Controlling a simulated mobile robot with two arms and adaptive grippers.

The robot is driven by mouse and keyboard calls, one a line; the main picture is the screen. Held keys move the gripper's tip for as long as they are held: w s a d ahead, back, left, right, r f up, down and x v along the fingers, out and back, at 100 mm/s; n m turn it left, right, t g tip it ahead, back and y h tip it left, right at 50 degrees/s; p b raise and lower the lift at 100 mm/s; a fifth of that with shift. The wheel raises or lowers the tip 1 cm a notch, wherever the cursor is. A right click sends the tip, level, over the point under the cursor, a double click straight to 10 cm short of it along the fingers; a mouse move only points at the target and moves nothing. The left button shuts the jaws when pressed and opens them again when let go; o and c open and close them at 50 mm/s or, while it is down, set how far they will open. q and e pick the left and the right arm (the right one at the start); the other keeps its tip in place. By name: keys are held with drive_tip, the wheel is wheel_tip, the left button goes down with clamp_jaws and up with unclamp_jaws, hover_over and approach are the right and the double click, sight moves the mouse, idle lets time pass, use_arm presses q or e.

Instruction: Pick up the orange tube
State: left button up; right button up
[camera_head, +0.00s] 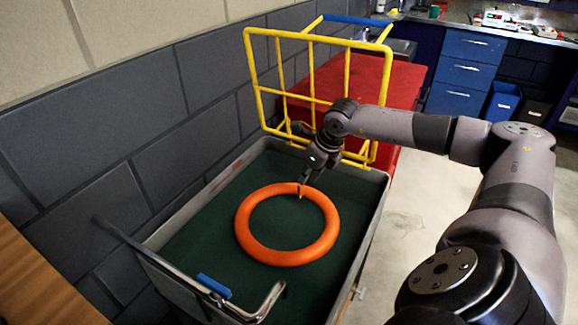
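The orange tube (242,229) is a closed ring that lies flat on the green surface of a grey-rimmed cart (190,212). My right gripper (301,186) reaches in from the right and points down at the tube's far edge. Its fingertips overlap that edge in the picture. They are small and dark, so I cannot tell whether they touch or grasp the tube. My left gripper is not in view.
A yellow wire rack (311,65) stands at the cart's far end, close behind my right gripper, with a red cabinet (402,85) beyond. A metal handle (150,255) rises at the near end. A grey block wall borders the left. Open floor (420,200) lies right.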

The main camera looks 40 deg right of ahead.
sight(299, 198)
drive_tip(key=p+x, duration=0.1)
drive_tip(key=x, duration=0.5)
drive_tip(key=shift+w+a+f, duration=0.1)
drive_tip(key=shift+w+f, duration=0.05)
drive_tip(key=shift+f, duration=0.25)
drive_tip(key=shift+w+f, duration=0.15)
drive_tip(key=shift+f, duration=0.25)
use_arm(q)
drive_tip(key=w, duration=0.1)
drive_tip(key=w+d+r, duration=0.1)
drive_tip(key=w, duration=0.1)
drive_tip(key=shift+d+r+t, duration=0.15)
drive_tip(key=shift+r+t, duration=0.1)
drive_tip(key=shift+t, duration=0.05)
use_arm(e)
drive_tip(key=shift+c, duration=1.3)
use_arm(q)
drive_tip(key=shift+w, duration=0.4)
use_arm(e)
clamp_jaws()
drive_tip(key=shift+r, duration=0.1)
